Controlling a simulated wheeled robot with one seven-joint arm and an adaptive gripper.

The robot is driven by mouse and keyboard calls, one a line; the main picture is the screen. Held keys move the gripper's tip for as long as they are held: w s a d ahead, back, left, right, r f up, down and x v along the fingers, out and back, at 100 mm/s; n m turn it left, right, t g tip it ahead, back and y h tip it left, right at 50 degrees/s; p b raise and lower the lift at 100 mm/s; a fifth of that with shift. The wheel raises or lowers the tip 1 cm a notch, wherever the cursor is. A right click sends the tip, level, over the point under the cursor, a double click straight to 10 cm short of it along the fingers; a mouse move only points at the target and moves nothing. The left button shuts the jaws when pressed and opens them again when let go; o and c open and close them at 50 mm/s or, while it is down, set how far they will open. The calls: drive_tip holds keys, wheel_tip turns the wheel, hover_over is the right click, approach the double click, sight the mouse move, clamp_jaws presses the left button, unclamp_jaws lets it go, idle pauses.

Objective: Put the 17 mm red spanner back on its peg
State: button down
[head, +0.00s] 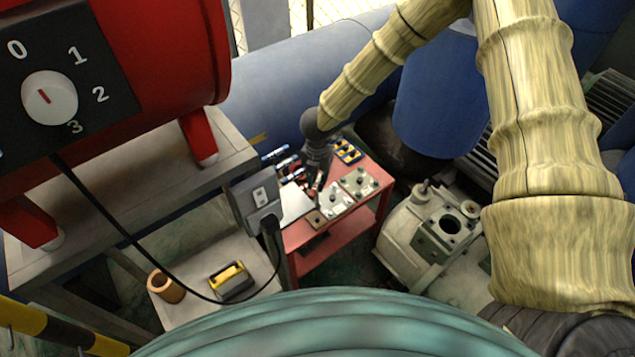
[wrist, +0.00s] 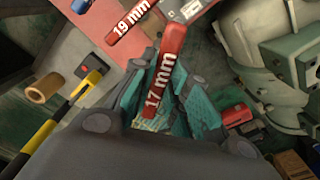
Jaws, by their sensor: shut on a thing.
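The red 17 mm spanner (wrist: 163,75) shows in the wrist view with its white "17 mm" label facing the camera. My gripper (wrist: 168,95) is shut on it, with teal finger pads on either side of its lower part. A second red spanner marked 19 mm (wrist: 132,24) is above and to the left, apart from the 17 mm one. In the head view my gripper (head: 317,178) is over the left part of a red table (head: 345,232). The held spanner is too small to make out clearly there. I cannot make out the peg in either view.
Plates with knobs (head: 360,182) and a yellow-and-blue item (head: 347,151) are on the red table. A grey socket box (head: 255,200) with a black cable stands close to its left. A pale machine (head: 430,235) is to its right. A brown cup (head: 165,286) is on a lower bench.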

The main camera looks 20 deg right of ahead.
sight(318, 196)
drive_tip(key=m, duration=0.2)
drive_tip(key=f+m, duration=0.1)
drive_tip(key=m, duration=0.3)
drive_tip(key=shift+w+f+m, duration=0.15)
drive_tip(key=shift+f+m, duration=0.15)
drive_tip(key=shift+f, duration=0.05)
drive_tip(key=shift+f+b, duration=1.75)
drive_tip(key=shift+f, duration=0.75)
drive_tip(key=shift+d+f, duration=0.1)
drive_tip(key=shift+f, duration=1.2)
drive_tip(key=c, duration=1.3)
unclamp_jaws()
wheel_tip(318, 196, up, 12)
drive_tip(key=shift+f, duration=0.1)
